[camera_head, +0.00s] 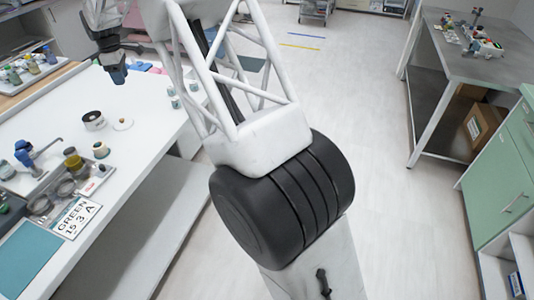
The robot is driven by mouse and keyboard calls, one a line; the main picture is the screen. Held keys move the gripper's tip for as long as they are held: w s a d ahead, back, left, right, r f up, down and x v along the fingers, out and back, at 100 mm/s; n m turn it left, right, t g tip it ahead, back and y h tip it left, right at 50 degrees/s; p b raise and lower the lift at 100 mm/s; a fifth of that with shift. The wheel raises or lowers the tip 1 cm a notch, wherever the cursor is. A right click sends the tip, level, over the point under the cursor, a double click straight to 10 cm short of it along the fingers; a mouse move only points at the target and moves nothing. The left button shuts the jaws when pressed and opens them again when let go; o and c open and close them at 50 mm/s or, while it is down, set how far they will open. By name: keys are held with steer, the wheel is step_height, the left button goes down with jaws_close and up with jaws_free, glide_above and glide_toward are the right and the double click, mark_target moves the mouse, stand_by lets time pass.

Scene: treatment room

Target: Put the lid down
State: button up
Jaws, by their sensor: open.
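A small round cream piece that looks like a lid (123,124) lies flat on the white table (150,118), with a small knob-like spot at its middle. Just left of it stands a short white pot (94,121) with a dark band or opening. The two are apart. My gripper (118,76) hangs above the table, behind these two in the picture, with its dark fingers pointing down. It is open, and I see nothing held in it. The gap between the fingers is too small to make out.
Small jars (100,149), metal dishes and a sign reading GREEN 15 3 A (76,216) crowd the near left. A teal mat (30,262) lies at the front. Several small pots stand near the right edge. Bare table surrounds the lid's right side. A steel table (470,60) stands far right.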

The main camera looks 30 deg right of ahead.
steer(key=s+d+r+m, duration=0.2)
steer(key=s+d+r, duration=0.3)
steer(key=s, duration=0.5)
steer(key=s+d+r+m+t, duration=0.1)
steer(key=s+d+r+m, duration=0.25)
steer(key=s+d, duration=0.4)
steer(key=s+d+r+m, duration=0.2)
steer(key=s+d+r, duration=0.25)
steer(key=s, duration=0.65)
steer(key=s+d+f+m, duration=0.2)
steer(key=s, duration=0.9)
steer(key=s+d+f+m+t, duration=0.1)
steer(key=s+d+f+m, duration=0.1)
steer(key=s, duration=0.9)
steer(key=s+d+f+m, duration=0.2)
steer(key=s+d+m, duration=0.2)
steer(key=s, duration=0.7)
steer(key=shift+s+t, duration=0.4)
